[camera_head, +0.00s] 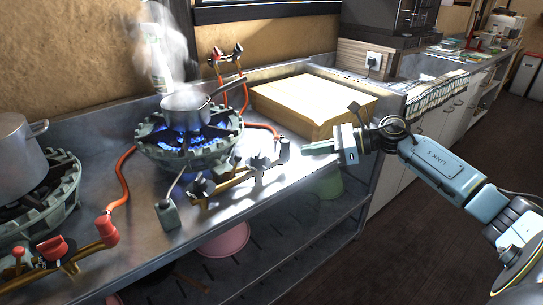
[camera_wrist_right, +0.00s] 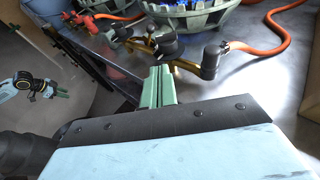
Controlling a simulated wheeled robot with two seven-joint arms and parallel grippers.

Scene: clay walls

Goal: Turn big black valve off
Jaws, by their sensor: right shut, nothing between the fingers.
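A brass gas pipe along the front of the lit burner carries black valves. One black valve (camera_head: 260,162) is near its right end and shows in the right wrist view (camera_wrist_right: 168,45). Another black valve (camera_head: 200,187) is farther left. I cannot tell for sure which is the big one. My right gripper (camera_head: 304,150) is shut and empty, just right of the pipe's black end fitting (camera_head: 284,150). In the right wrist view its green fingers (camera_wrist_right: 158,88) are together, short of the nearer valve. What seems to be my left gripper (camera_wrist_right: 62,93) shows small there; its jaws are unclear.
A steaming pot (camera_head: 186,112) sits on the burner (camera_head: 190,145) over blue flame. Orange hoses (camera_head: 122,180) run nearby. A wooden box (camera_head: 312,100) stands behind my right gripper. A second pot (camera_head: 18,155) and red valves (camera_head: 52,248) are at left.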

